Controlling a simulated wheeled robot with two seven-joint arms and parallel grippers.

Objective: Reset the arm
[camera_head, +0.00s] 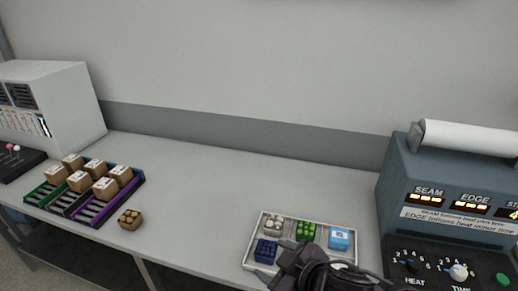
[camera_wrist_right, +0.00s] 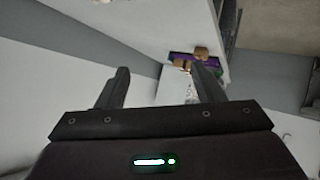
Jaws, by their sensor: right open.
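My right gripper (camera_head: 280,268) is at the bottom of the head view, dark, in front of the metal tray (camera_head: 259,232) and partly covering its front edge. In the right wrist view the gripper (camera_wrist_right: 158,72) has its two fingers wide apart with nothing between them. No held object shows. My left gripper is not in view.
The tray holds white pieces, green pieces, a dark blue block (camera_head: 266,251) and a light blue box (camera_head: 340,238). A lane rack (camera_head: 95,208) with several brown boxes, a loose brown box (camera_head: 130,219) and a grey cabinet (camera_head: 55,95) stand left. A control machine (camera_head: 455,170) stands right. Mid-counter is clear.

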